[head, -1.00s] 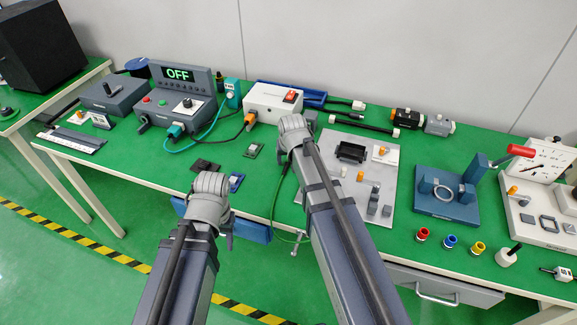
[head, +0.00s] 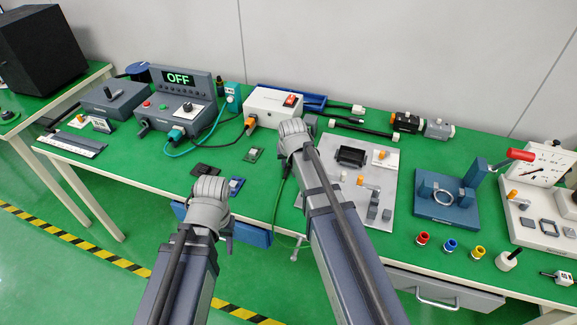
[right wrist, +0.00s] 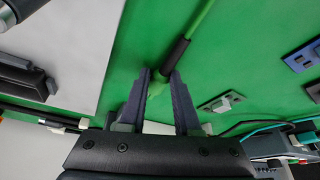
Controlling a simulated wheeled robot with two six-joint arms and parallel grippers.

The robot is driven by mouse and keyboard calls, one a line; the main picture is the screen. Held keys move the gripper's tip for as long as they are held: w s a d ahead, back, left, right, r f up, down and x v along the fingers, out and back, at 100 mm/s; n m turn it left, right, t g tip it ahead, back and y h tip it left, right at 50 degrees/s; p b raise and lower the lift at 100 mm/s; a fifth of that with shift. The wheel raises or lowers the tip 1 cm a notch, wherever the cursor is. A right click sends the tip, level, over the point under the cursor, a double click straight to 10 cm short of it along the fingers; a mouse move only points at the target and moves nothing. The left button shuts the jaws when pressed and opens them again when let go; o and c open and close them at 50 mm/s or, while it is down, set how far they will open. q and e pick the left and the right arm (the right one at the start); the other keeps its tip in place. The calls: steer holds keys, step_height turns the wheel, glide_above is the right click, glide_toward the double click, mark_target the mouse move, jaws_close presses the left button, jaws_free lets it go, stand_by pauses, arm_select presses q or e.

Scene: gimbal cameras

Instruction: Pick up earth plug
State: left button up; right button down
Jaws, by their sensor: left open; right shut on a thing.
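The earth plug shows in the right wrist view as a green tip (right wrist: 156,89) with a black sleeve (right wrist: 176,53) and a green cable (right wrist: 201,17). My right gripper (right wrist: 160,80) is shut on it, one finger at each side. In the head view its fingers are hidden behind my right wrist. The green cable (head: 275,212) runs down from there to a small metal clamp (head: 298,248) at the table's front edge. My left gripper (head: 230,238) is open by the front edge, mostly hidden by its own wrist, with nothing seen in it.
A grey plate (head: 380,228) with small fixtures lies right of my right wrist. A white box with a red switch (head: 291,99) and a control unit reading OFF (head: 179,78) stand behind. Small boards (head: 254,154) lie between my wrists.

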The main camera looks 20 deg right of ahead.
mark_target(289, 167)
steer(key=shift+r, duration=0.1)
step_height(289, 167, up, 10)
steer(key=p, duration=1)
steer(key=c, duration=1.2)
jaws_free()
jaws_close()
